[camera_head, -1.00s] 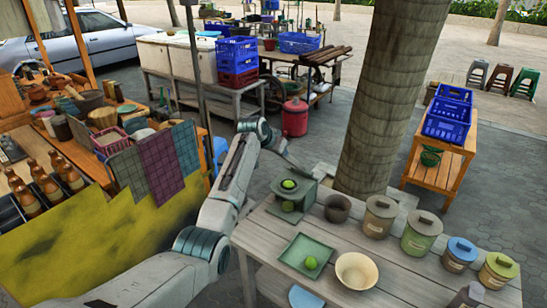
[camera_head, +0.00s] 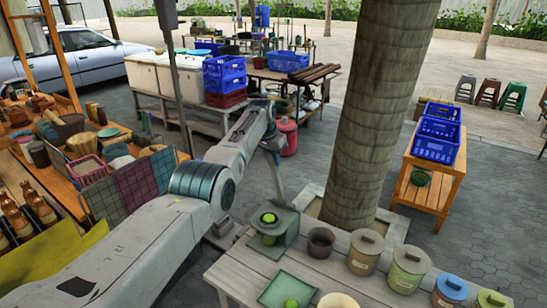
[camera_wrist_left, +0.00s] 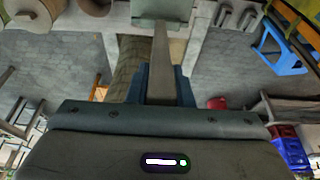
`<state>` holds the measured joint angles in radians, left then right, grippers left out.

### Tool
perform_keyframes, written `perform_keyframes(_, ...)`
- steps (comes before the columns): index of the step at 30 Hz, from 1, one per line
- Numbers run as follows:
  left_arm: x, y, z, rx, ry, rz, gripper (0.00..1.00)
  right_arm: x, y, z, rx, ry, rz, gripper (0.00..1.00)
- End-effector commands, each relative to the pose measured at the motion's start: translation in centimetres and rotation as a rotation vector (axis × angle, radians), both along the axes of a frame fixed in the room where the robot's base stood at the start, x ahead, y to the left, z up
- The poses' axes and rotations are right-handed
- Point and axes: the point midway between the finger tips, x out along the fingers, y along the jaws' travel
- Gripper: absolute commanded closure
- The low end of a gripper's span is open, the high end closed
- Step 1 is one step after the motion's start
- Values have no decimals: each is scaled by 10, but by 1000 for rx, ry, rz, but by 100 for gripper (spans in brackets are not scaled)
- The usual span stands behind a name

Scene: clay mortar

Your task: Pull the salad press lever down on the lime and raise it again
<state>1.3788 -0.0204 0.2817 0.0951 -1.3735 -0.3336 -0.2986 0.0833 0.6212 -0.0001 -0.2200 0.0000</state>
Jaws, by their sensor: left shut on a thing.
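The press lever (camera_head: 279,182) rises steeply behind the press. My left gripper (camera_head: 272,148) is at the lever's upper end, above and behind the press. In the left wrist view, its blue fingers (camera_wrist_left: 161,88) are shut on the grey lever bar (camera_wrist_left: 161,60), which runs toward a pale green press part (camera_wrist_left: 160,9). My right gripper is out of view.
A green tray (camera_head: 268,291) holding a green fruit (camera_head: 291,303) and a dark bowl (camera_head: 321,242) stand near the press. Lidded canisters (camera_head: 366,252) line the table's right. A tree trunk (camera_head: 365,120) rises behind the table.

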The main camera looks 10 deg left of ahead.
Motion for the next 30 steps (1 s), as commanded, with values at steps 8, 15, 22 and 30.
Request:
perform_keyframes(8,1,0,6,1,-3,0,100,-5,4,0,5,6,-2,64)
perform_keyframes(15,2,0,7,1,-6,0,68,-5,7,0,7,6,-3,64)
perform_keyframes(22,0,0,4,2,1,-1,58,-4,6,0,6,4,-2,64)
perform_keyframes(30,-1,1,8,2,0,0,58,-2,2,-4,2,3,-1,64)
